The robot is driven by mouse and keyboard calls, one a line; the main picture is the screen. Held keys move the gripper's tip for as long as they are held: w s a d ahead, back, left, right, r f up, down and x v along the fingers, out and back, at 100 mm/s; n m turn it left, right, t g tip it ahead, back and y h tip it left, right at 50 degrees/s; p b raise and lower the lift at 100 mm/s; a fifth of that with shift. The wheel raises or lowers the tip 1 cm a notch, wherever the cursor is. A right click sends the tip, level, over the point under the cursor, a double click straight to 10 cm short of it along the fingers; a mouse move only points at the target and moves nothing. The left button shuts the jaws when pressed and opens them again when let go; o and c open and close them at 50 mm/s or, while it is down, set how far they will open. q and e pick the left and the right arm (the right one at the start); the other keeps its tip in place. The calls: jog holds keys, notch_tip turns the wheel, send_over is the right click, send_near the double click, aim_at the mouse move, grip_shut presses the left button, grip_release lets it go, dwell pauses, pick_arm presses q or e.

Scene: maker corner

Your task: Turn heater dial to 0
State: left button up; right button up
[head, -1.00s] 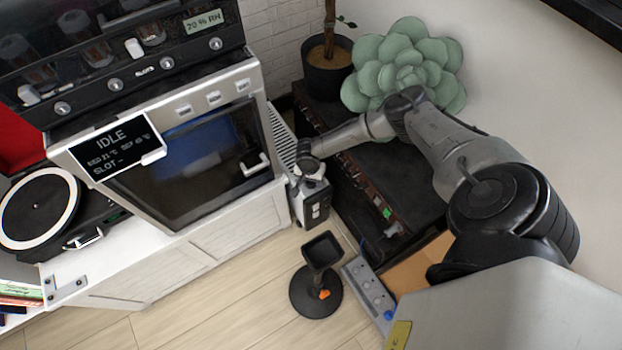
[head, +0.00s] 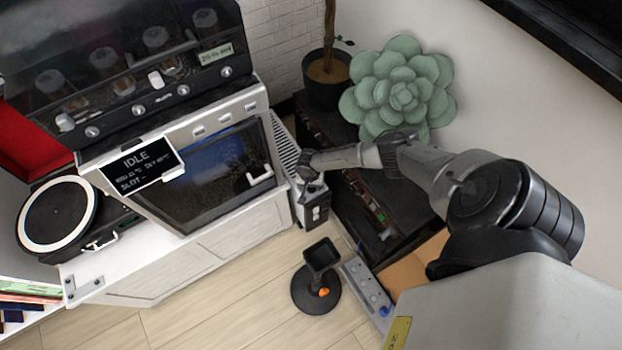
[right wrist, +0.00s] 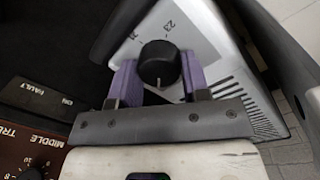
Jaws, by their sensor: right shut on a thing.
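The heater is a pale, slatted unit (head: 284,148) standing between the white cabinet and the dark stacked gear. In the right wrist view its light top panel (right wrist: 205,38) has vent slots and printed numbers, one reading 23. The black round heater dial (right wrist: 159,62) sits on that panel, with a light pointer mark facing the gripper's palm. My right gripper (right wrist: 160,76) is shut on the dial, with a purple pad on each side. In the head view my right gripper (head: 309,186) is at the heater's top, and the dial is hidden. My left gripper is not in view.
A black pedestal (head: 316,290) and a grey control box (head: 366,292) stand on the floor in front. Dark stacked gear (head: 375,205) and a large succulent (head: 398,92) are to the right. The oven-like machine (head: 215,175) is to the left. Wooden floor is open at lower left.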

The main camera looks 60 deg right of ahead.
jog(key=shift+a+r+n+p, duration=0.1)
jog(key=shift+r+n+p, duration=0.1)
jog(key=shift+n+p, duration=0.45)
jog(key=shift+f+n+p, duration=0.15)
jog(key=shift+n+p, duration=0.25)
jog(key=shift+n, duration=0.35)
jog(key=n, duration=0.5)
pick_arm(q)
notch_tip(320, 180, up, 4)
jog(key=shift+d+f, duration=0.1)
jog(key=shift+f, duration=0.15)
pick_arm(e)
jog(key=shift+f+n, duration=0.1)
jog(key=shift+n, duration=0.6)
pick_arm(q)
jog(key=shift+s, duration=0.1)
pick_arm(e)
jog(key=shift+n, duration=0.3)
jog(key=o, duration=0.9)
